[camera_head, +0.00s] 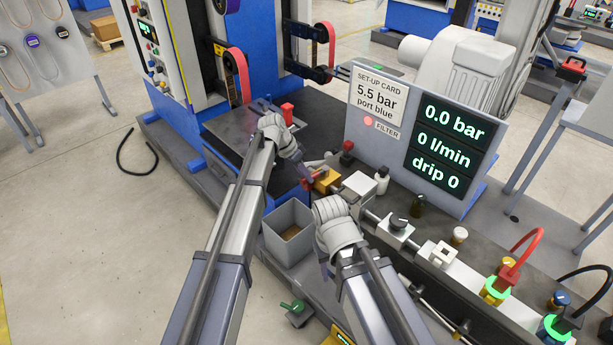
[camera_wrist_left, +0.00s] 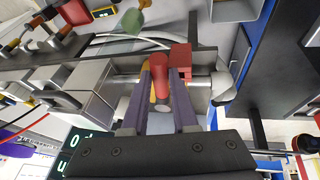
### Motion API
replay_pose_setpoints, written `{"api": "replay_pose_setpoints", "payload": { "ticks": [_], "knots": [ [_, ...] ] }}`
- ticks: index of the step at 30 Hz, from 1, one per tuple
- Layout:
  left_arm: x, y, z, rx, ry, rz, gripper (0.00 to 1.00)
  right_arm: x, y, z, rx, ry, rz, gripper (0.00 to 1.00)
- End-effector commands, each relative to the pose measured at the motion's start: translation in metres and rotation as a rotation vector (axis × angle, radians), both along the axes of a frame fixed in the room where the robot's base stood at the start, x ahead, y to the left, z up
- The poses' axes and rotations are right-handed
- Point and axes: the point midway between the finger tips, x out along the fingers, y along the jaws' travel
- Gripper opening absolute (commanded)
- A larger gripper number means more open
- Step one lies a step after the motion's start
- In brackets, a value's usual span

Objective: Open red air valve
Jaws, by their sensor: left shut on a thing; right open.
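The red air valve has a red handle (camera_head: 313,178) beside a yellow body (camera_head: 328,181) on the grey air line. My left gripper (camera_head: 304,176) is at the handle, its fingers on either side of it. In the left wrist view the gripper (camera_wrist_left: 165,85) is shut on the red handle (camera_wrist_left: 160,65), which lies between its two purple fingers. The display panel (camera_head: 448,142) reads 0.0 bar, 0 l/min and drip 0. My right gripper (camera_head: 326,272) is open, pointing down beside the grey bin and partly hidden by its own wrist.
A grey open bin (camera_head: 289,252) stands between my arms. A set-up card (camera_head: 376,100) reads 5.5 bar, port blue. Fittings and a black knob (camera_head: 398,222) line the bench to the right. Red (camera_head: 520,255) and black hoses end at green-ringed ports. A green-handled part (camera_head: 294,308) lies low in front.

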Motion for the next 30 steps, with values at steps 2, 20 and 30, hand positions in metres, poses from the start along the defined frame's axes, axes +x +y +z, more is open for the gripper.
{"api": "replay_pose_setpoints", "payload": {
  "ticks": [2,20,30],
  "knots": [
    [0.000,0.000,0.000,0.001,-0.001,0.000,0.00,0.000,0.000,0.000,0.000,0.000,0.000,0.50],
    [0.000,0.000,0.000,0.000,0.000,0.002,0.57,0.000,0.000,0.000,0.000,0.000,0.000,0.50],
    [-0.002,0.005,0.015,0.000,0.000,0.002,0.57,0.000,0.000,0.015,0.000,0.000,0.000,0.50]
  ]
}}
